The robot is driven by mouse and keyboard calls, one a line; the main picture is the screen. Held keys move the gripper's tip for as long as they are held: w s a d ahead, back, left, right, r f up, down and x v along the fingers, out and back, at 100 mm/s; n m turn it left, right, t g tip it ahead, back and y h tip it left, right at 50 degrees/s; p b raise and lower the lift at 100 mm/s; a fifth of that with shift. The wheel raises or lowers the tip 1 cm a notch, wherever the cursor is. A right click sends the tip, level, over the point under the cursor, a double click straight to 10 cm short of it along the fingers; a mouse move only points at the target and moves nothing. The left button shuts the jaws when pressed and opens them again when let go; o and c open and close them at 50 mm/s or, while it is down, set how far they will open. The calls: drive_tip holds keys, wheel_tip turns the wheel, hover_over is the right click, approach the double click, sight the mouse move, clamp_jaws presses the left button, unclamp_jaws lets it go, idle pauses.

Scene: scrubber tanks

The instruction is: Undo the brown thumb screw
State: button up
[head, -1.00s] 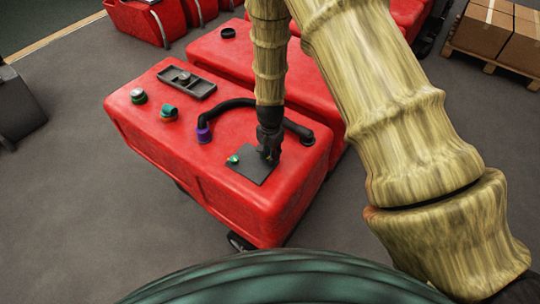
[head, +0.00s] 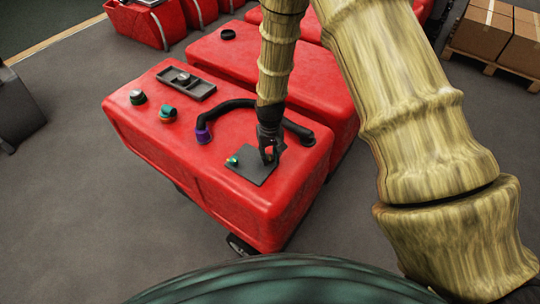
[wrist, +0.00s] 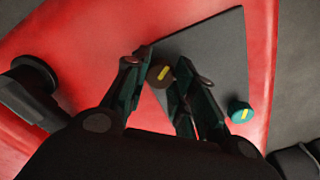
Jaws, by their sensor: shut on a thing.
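The brown thumb screw (wrist: 160,75), with a yellow mark on its round head, sits at one end of a dark plate (wrist: 210,50) on the red tank. It shows between my fingertips in the wrist view. My gripper (wrist: 164,64) is shut on it from above. In the head view my gripper (head: 270,153) points down at the right part of the plate (head: 251,168) and hides the brown screw. A teal thumb screw (wrist: 241,111), also with a yellow mark, sits at the plate's other end, apart from my fingers. It also shows in the head view (head: 233,161).
Two caps (head: 167,114) (head: 138,97) and a dark tray (head: 187,84) lie farther left on the tank. Another red tank (head: 215,50) stands close behind.

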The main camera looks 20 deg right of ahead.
sight(270, 157)
drive_tip(key=n, duration=0.4)
drive_tip(key=shift+s+f+n, duration=0.1)
drive_tip(key=shift+f+n, duration=0.05)
drive_tip(key=shift+n, duration=2.05)
drive_tip(key=o, duration=1.1)
drive_tip(key=shift+f, duration=0.1)
drive_tip(key=shift+c, duration=0.2)
drive_tip(key=shift+r, duration=0.3)
wheel_tip(270, 157, up, 12)
drive_tip(key=shift+f, duration=0.2)
